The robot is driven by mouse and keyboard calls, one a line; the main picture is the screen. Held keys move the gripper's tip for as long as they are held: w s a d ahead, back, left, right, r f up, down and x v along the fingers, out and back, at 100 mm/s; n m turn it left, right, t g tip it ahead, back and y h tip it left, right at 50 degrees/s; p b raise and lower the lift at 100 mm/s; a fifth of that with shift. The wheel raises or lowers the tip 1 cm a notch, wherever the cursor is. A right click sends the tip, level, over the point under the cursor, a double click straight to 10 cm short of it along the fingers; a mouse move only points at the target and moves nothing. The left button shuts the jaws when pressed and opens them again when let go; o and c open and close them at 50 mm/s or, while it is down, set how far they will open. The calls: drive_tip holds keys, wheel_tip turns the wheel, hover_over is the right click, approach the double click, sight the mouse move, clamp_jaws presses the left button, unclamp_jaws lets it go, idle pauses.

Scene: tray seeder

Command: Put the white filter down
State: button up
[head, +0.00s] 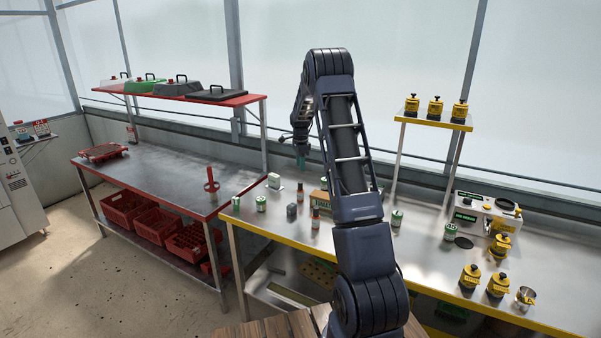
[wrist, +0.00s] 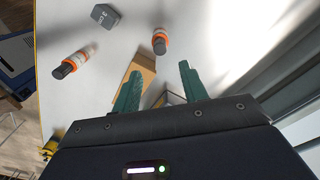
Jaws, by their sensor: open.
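A small white block (head: 274,181), which looks like the white filter, stands upright on the metal table near its back left corner. It is not visible in the wrist view. My gripper (head: 301,160) is above the table, to the right of the white block. In the wrist view, my gripper (wrist: 159,72) has its two green fingers spread apart with nothing held. A brown cardboard box (wrist: 143,75) lies below and between the fingers.
A grey block (head: 291,212), also in the wrist view (wrist: 105,17), stands near orange-banded bottles (wrist: 75,62) (wrist: 160,42). Green-and-white cans (head: 397,218) are scattered around. A weighing device (head: 485,215) and yellow containers (head: 470,276) occupy the right. The dark left bench (head: 160,180) is mostly clear.

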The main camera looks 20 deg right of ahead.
drive_tip(key=s+a+r+n+t, duration=0.15)
drive_tip(key=s+r+n, duration=0.25)
drive_tip(key=s+r, duration=0.8)
drive_tip(key=s+a+r+n+t, duration=0.1)
drive_tip(key=s+a+r+n, duration=0.3)
drive_tip(key=s+r, duration=0.8)
drive_tip(key=s+a+f+n+t, duration=0.1)
drive_tip(key=s+n, duration=0.4)
drive_tip(key=s, duration=1)
drive_tip(key=s+a+f+n+t, duration=0.1)
drive_tip(key=s+n, duration=0.4)
drive_tip(key=s, duration=1)
drive_tip(key=shift+f, duration=0.9)
